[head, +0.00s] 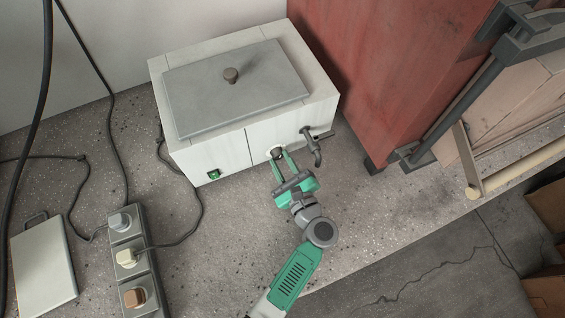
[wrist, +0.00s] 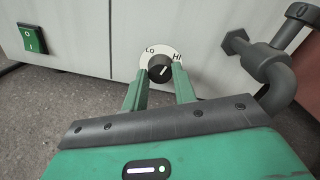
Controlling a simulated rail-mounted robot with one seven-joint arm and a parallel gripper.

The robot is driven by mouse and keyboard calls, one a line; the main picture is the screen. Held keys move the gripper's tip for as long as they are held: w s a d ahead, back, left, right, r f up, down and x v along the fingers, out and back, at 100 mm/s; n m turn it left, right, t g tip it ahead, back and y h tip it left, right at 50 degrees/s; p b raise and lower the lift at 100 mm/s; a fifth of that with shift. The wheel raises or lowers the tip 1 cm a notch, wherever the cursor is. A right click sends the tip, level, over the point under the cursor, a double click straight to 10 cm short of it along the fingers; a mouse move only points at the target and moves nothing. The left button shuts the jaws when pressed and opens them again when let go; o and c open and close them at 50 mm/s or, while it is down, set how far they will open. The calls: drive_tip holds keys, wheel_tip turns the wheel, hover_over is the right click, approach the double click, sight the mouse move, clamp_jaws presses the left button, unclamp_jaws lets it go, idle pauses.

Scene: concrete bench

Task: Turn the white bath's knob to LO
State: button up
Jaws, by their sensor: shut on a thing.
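The white bath (head: 221,154) stands on the bench with a grey lid (head: 235,85) on top. Its dark knob (wrist: 160,67) sits on a round white dial on the front face, with LO at the upper left and HI at the right. A pale mark on the knob seems to slant up and right, nearer HI than LO. My gripper (head: 279,157) is at the front face; its green fingers (wrist: 161,75) are shut on the knob, one on each side. The fingers hide part of the dial's lower edge.
A grey drain tap (wrist: 270,65) juts out close to the right of my gripper. A green power switch (wrist: 31,39) is on the left of the front. A socket strip (head: 126,256) and cables lie left; a red cabinet (head: 405,70) stands right.

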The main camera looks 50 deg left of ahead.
drive_tip(key=n+b, duration=0.3)
drive_tip(key=n, duration=0.3)
drive_tip(key=shift+f, duration=0.2)
drive_tip(key=n+b, duration=0.2)
drive_tip(key=n, duration=0.1)
drive_tip(key=shift+r+n+b, duration=0.1)
drive_tip(key=shift+n+b, duration=0.85)
drive_tip(key=shift+n, duration=0.65)
drive_tip(key=shift+t+h, duration=0.3)
drive_tip(key=shift+t, duration=0.1)
drive_tip(key=o, duration=1)
drive_tip(key=shift+s+r, duration=0.1)
drive_tip(key=p+v, duration=0.2)
drive_tip(key=v, duration=0.6)
